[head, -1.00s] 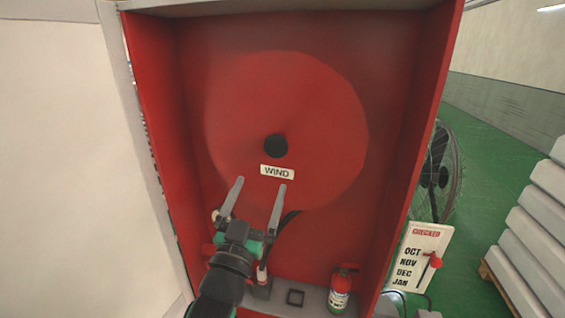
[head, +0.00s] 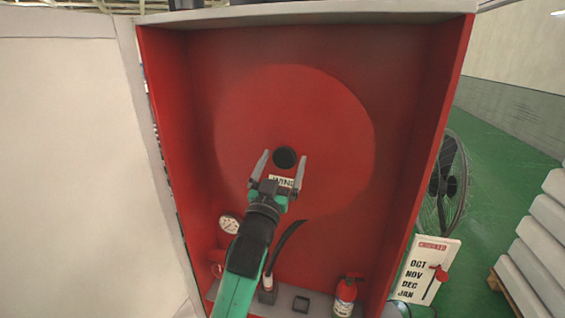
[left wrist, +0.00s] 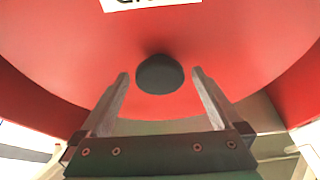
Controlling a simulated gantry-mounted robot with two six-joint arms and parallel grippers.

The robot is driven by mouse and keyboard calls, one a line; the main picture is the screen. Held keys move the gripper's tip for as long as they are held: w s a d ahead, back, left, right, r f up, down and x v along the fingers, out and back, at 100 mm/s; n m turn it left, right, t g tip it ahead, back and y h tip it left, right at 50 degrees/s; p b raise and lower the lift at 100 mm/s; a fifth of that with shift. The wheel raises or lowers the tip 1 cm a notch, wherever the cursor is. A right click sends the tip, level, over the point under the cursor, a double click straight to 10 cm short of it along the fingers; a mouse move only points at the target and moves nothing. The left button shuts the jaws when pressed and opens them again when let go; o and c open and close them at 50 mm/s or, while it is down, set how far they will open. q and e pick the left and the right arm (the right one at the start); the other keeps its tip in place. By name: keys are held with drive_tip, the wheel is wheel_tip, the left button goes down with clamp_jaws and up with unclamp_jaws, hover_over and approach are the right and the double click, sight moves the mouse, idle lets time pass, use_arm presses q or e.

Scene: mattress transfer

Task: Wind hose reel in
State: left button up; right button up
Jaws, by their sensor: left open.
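The hose reel (head: 330,110) is a large red disc inside a red cabinet. A black round knob (head: 284,158) sits at its middle, above a white label (head: 283,181) reading WIND. My left gripper (head: 283,157) is open, with its two grey fingers on either side of the knob in the head view. In the left wrist view the knob (left wrist: 160,74) lies between the open fingertips (left wrist: 160,73), with a gap on both sides. I cannot tell how deep the fingers reach around it. A black hose (head: 287,243) hangs below the reel. My right gripper is not in view.
The cabinet's side walls (head: 430,150) stand close on both sides. A fire extinguisher (head: 345,295) stands on the cabinet floor at right. A gauge (head: 229,223) is at lower left. Outside are a fan (head: 452,183), a month sign (head: 425,270) and stacked white slabs (head: 535,235).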

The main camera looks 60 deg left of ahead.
use_arm(q)
clamp_jaws()
idle(0.3)
